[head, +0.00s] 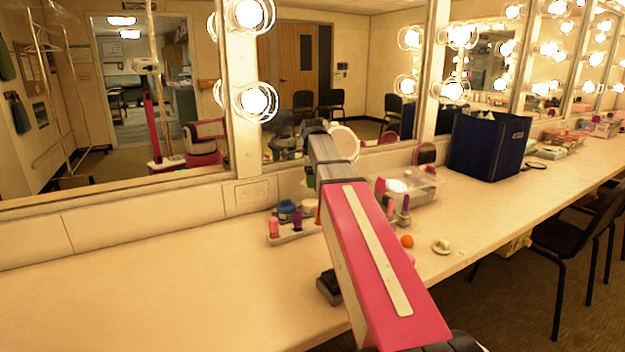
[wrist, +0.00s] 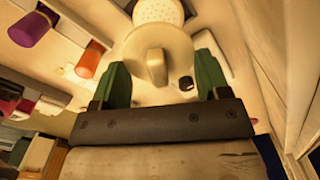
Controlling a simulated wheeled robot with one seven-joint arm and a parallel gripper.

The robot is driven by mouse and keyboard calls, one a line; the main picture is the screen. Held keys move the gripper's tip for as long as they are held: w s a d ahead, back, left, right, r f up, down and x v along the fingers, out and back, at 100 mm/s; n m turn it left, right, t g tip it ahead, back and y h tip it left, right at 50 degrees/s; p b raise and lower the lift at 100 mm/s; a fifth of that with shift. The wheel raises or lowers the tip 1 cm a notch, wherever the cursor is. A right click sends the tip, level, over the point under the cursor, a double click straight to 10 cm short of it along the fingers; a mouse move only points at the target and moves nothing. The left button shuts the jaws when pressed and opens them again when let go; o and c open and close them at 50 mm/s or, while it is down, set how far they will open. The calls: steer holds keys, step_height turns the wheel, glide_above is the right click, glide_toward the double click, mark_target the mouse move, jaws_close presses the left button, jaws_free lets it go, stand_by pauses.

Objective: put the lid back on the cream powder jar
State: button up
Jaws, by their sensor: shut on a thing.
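In the wrist view my gripper (wrist: 160,72) has its green fingers shut on the cream lid (wrist: 132,48), one finger at each side of the rim. The lid's knob faces the camera. The cream powder jar (wrist: 158,9) shows just beyond the lid, with a pale perforated top, cut off by the upper picture edge. The lid covers part of it, and I cannot tell whether they touch.
A blue jar (head: 288,210), pink bottle (head: 274,228) and purple bottle (head: 297,221) stand left of my arm. A clear box (head: 425,188), an orange ball (head: 407,241), a small pale item (head: 441,246) and a dark blue bin (head: 487,147) are right. The left counter is clear; mirrors line the back.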

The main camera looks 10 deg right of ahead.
mark_target(312, 202)
steer(key=shift+f, duration=0.15)
steer(key=shift+f, duration=3.05)
steer(key=shift+f, duration=0.2)
steer(key=o, duration=1)
steer(key=shift+r, duration=3.55)
